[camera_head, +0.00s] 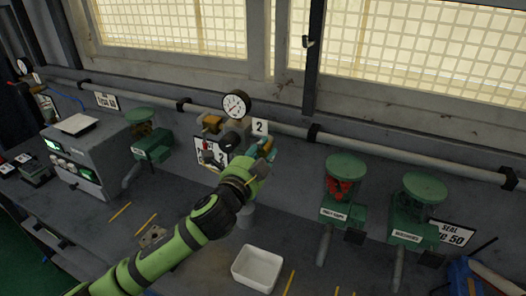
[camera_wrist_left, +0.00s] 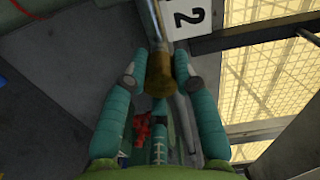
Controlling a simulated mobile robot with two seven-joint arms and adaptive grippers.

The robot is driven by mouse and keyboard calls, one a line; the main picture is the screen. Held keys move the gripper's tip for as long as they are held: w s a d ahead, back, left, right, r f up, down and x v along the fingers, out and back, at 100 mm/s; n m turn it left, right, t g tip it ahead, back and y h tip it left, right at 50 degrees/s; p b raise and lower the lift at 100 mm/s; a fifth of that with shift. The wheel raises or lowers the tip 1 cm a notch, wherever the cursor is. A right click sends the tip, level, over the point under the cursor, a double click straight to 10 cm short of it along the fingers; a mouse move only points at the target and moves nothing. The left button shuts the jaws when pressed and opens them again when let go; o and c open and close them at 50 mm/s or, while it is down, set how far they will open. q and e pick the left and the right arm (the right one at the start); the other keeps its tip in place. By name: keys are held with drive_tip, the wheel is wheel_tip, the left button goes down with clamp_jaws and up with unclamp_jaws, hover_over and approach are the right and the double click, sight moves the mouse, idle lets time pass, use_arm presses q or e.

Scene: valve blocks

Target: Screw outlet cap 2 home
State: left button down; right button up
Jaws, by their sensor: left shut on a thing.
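My left gripper (camera_head: 264,150) reaches up to the valve block at the number 2 plate (camera_head: 260,127). In the left wrist view its teal fingers (camera_wrist_left: 157,66) are closed on both sides of a brass-coloured cap (camera_wrist_left: 159,78). The cap lines up with a grey pipe end just beyond it; whether it is fully seated cannot be told. In the head view the cap is hidden by the gripper. The brass valve body (camera_head: 212,123) sits left of the plate, under a round gauge (camera_head: 236,105). My right gripper is not in view.
A white tray (camera_head: 257,268) stands on the bench below my arm. Green dispensers (camera_head: 345,170) and (camera_head: 424,187) stand to the right, one holding red pieces. A grey instrument box (camera_head: 90,150) and another green dispenser (camera_head: 152,147) are left. A pipe runs along the wall.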

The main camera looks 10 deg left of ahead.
use_arm(q)
drive_tip(key=shift+r+m, duration=0.1)
drive_tip(key=shift+m, duration=1.9)
drive_tip(key=c, duration=1)
unclamp_jaws()
drive_tip(key=shift+s+a, duration=0.1)
drive_tip(key=shift+s, duration=0.4)
drive_tip(key=s, duration=0.3)
drive_tip(key=s+a, duration=0.1)
drive_tip(key=s, duration=0.3)
drive_tip(key=s+a, duration=0.1)
drive_tip(key=s, duration=0.2)
drive_tip(key=shift+s, duration=0.4)
drive_tip(key=shift+a, duration=0.1)
